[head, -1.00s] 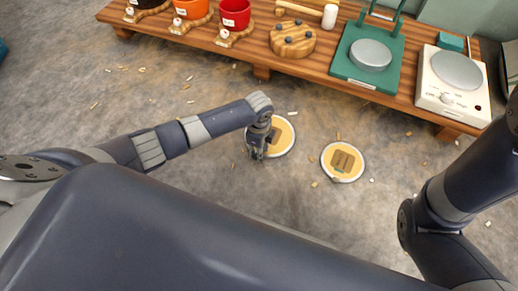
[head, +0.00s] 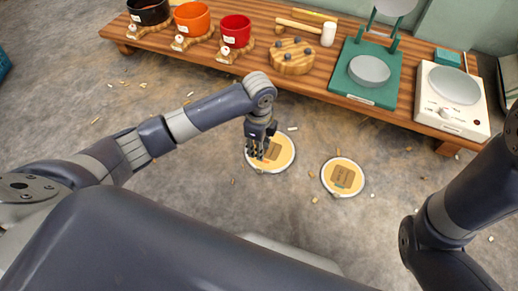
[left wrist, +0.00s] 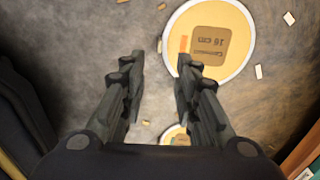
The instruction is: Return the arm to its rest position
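My left arm reaches in from the left in the head view, bent down at the wrist. Its gripper (head: 257,150) hangs over the left edge of a round yellow disc with a white rim (head: 284,154). In the left wrist view the two dark fingers (left wrist: 160,68) stand apart with only floor between them, so the gripper is open and empty. A pale disc with a brown "16 cm" label (left wrist: 235,45) lies beyond the fingertips there. My right arm (head: 455,205) shows at the right edge of the head view; its gripper is out of view.
A low wooden bench (head: 230,68) runs along the back with black, orange (head: 192,19) and red pots (head: 236,31), a mallet, a green stand (head: 385,90) and a white scale (head: 452,100). A second disc (head: 343,190) lies on the floor. Small chips are scattered about.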

